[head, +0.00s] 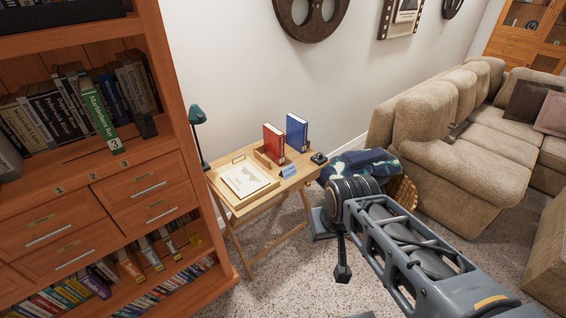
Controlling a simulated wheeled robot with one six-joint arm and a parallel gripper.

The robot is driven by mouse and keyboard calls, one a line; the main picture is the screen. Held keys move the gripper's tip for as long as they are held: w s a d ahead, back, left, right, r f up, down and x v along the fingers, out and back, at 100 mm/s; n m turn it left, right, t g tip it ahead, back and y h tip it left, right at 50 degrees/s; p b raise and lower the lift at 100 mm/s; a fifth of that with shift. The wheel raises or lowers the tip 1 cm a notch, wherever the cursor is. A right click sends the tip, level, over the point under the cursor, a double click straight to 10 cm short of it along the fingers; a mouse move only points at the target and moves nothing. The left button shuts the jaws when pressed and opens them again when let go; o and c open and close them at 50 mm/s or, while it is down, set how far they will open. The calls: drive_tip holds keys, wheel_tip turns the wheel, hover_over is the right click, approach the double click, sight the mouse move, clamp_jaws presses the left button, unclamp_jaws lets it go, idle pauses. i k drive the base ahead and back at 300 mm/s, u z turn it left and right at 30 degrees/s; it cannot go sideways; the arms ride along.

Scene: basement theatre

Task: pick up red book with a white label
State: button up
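The red book (273,143) stands upright in a low wooden holder (265,161) on a small light-wood table (236,207) against the wall. A small pale patch shows low on its spine, too small to read. A blue book (297,132) stands upright just to its right. My gripper (343,274) hangs at the end of my arm, in front of the table and to its right, over the carpet. It is well apart from the red book. It is small and dark here, and its fingers cannot be made out.
An open tray with papers (246,179), a blue card (289,171) and a small dark object (319,158) are on the table. A dark lamp (199,130) stands at its left. A tall bookcase (95,180) is left, a beige sofa (455,140) right. Carpet lies clear before the table.

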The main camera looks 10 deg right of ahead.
sight(274, 139)
drive_tip(key=u, duration=0.15)
drive_tip(key=i, duration=1.3)
drive_tip(key=u, duration=0.6)
